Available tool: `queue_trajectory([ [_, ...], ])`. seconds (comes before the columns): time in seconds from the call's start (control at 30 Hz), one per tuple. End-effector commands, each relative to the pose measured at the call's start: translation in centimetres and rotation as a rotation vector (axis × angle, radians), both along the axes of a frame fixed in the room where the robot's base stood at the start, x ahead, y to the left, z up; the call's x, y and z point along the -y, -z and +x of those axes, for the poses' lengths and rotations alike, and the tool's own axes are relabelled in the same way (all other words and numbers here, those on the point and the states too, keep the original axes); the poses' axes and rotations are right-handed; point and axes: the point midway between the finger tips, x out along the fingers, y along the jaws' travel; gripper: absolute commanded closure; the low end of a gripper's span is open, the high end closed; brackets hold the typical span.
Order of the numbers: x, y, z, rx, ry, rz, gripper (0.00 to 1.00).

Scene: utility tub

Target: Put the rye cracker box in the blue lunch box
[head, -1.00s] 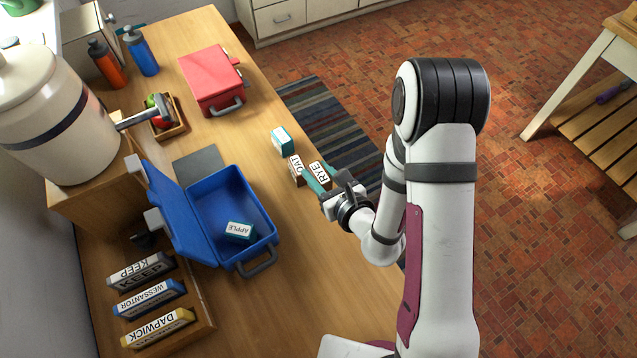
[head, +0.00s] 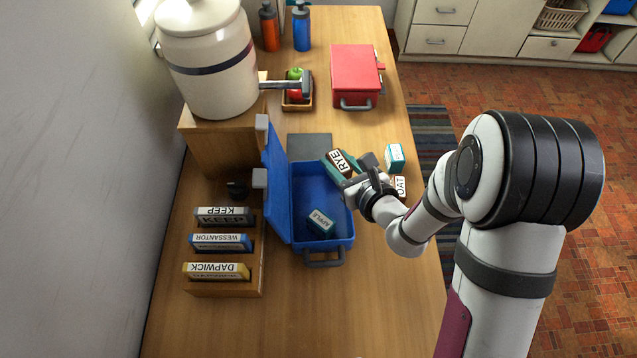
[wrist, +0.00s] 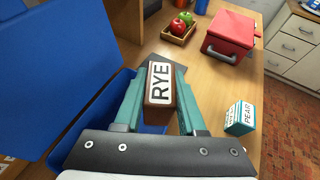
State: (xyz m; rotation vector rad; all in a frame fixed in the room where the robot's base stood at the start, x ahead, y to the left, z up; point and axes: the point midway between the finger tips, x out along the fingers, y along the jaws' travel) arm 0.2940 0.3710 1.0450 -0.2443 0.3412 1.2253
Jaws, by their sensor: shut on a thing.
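The rye cracker box (head: 339,162) is brown with a white RYE label. My gripper (head: 346,170) is shut on it, and the wrist view shows the box (wrist: 160,83) between the two teal fingers. In the head view the held box appears at the far right edge of the open blue lunch box (head: 348,238). The lunch box lid stands open at its left. A teal APPLE box (head: 320,222) lies inside the lunch box, towards its near end. Part of the blue lunch box (wrist: 78,112) shows at the left of the wrist view.
An OAT box (head: 400,186) and a teal PEAR box (head: 395,156) stand right of my gripper. A closed red lunch box (head: 355,75) and a fruit tray (head: 298,106) with a hammer-like handle above it are behind. A rack of labelled blocks (head: 225,288) is at left.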

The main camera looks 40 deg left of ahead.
Motion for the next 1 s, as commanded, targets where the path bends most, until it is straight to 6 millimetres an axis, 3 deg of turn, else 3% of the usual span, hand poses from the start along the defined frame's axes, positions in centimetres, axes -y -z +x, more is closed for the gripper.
queue_trajectory([
  [0.1,-2.7,1.9,-1.4,-0.002,-0.004,0.0,1.0],
  [0.2,-3.9,2.6,-1.8,0.0,0.0,0.0,1.0],
  [0.43,-4.1,6.5,-1.9,0.0,0.003,-0.002,1.0],
  [1.0,-4.0,7.7,-1.9,0.001,0.003,0.0,1.0],
])
